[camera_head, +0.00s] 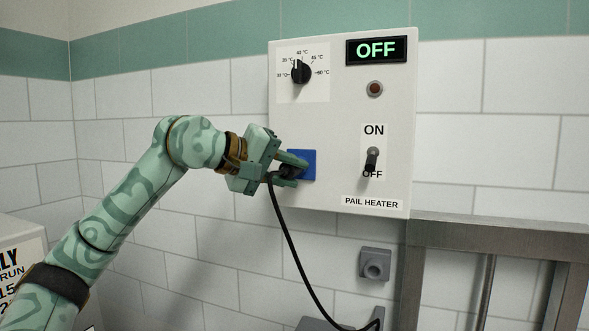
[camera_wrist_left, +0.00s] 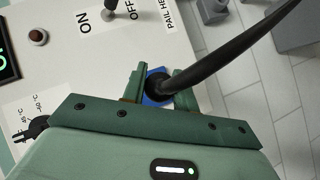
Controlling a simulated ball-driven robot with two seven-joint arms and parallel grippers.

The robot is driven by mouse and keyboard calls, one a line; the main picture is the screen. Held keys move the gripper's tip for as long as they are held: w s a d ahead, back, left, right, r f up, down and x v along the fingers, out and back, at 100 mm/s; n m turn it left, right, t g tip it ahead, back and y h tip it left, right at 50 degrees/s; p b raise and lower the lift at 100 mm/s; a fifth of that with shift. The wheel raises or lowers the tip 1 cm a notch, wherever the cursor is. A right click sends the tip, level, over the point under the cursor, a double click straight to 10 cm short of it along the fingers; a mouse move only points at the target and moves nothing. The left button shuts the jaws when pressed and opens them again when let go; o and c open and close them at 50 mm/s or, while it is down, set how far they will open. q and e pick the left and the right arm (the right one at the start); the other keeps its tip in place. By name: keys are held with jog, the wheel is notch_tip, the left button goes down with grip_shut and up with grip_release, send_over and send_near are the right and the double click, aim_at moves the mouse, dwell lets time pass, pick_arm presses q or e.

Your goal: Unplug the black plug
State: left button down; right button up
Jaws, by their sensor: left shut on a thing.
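The black plug (camera_head: 287,172) is at the blue socket (camera_head: 308,163) on the lower left of the white pail heater panel (camera_head: 338,190). My left gripper (camera_head: 290,170) is shut on the plug, one finger on each side. In the left wrist view the plug (camera_wrist_left: 157,82) sits between the two green fingers, and a bit of the blue socket (camera_wrist_left: 151,101) shows behind it. Whether the plug is seated in the socket is hidden. My right gripper is not in view.
A grey wall holder (camera_head: 375,263) is below. A metal table (camera_head: 500,228) stands right.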

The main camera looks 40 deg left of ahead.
aim_at(281, 174)
pick_arm(q)
jog(key=shift+s+d, duration=0.25)
jog(key=shift+s, duration=0.8)
jog(key=shift+s+d+b, duration=0.2)
jog(key=shift+s+b, duration=0.1)
jog(key=shift+s, duration=0.3)
jog(key=s, duration=0.1)
jog(key=s+d+b, duration=0.1)
jog(key=s, duration=0.2)
jog(key=shift+s+d, duration=0.25)
